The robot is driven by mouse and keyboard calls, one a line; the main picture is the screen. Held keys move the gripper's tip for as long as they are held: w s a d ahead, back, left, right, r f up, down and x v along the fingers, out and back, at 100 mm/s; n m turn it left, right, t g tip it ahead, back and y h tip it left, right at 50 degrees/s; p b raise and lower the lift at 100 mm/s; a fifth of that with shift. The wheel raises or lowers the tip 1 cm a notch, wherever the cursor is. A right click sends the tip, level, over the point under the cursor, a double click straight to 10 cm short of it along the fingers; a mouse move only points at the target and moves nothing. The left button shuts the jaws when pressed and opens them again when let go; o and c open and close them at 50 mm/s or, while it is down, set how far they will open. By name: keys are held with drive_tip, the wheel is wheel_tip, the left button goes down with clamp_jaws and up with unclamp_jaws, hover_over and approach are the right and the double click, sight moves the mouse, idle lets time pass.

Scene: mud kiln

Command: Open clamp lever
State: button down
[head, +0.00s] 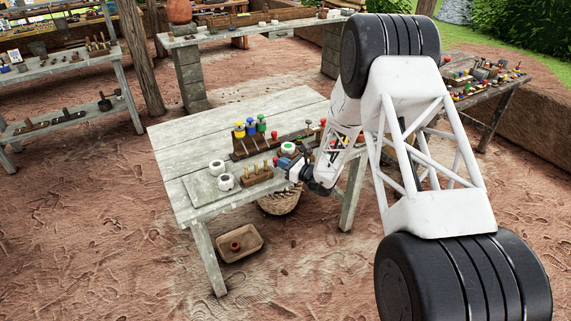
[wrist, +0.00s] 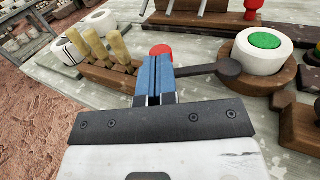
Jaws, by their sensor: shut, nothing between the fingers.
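My gripper (wrist: 154,66) is shut and empty, its two blue fingers pressed together; in the head view it is (head: 289,165) low at the right front of the grey plank table (head: 200,140). A dark lever with a round knob (wrist: 229,69) extends right from just beside the fingertips; it looks like the clamp lever. I cannot tell whether the fingers touch it. Its other end and most of the clamp are hidden behind the fingers. A red round part (wrist: 161,50) shows just beyond the fingertips.
A wooden block with several tan pegs (wrist: 108,48) stands left, near white round pieces (wrist: 98,20). A white cylinder with a green top (wrist: 264,52) sits in a round wooden base (wrist: 281,79) right of the knob. A basket (head: 280,202) stands below the table.

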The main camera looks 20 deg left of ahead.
sight(274, 161)
drive_tip(key=shift+a, duration=1.1)
drive_tip(key=shift+x, duration=0.85)
drive_tip(key=shift+a+r, duration=0.1)
drive_tip(key=shift+a, duration=0.2)
drive_tip(key=shift+s, duration=0.15)
drive_tip(key=s+d, duration=0.9)
drive_tip(key=d, duration=0.1)
drive_tip(key=shift+s+d, duration=0.3)
drive_tip(key=shift+s, duration=0.1)
